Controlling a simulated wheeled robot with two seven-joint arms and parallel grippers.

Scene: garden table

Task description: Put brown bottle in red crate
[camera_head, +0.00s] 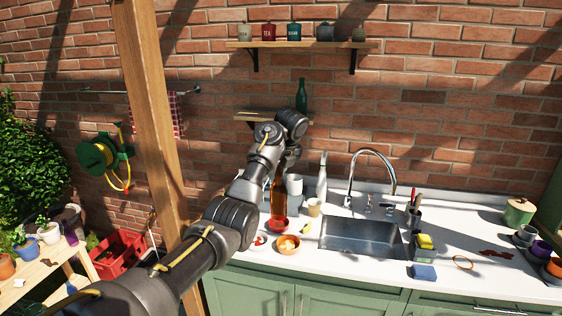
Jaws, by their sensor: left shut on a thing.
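The brown bottle (278,198) is upright over the white counter, behind a small red bowl. My left arm reaches in from the lower left, and my left gripper (281,172) is shut on the upper part of the bottle. The fingers are partly hidden behind my own arm. I cannot tell whether the bottle's base touches the counter. The red crate (118,254) stands low at the left, beyond the wooden post, with dark contents that I cannot make out. My right gripper is not in view.
A wooden post (150,110) rises between crate and counter. Near the bottle are a red bowl (276,226), an orange bowl (288,246), cups and a pale bottle (322,178). The sink (360,238) lies right. A green bottle (301,97) stands on a small shelf above.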

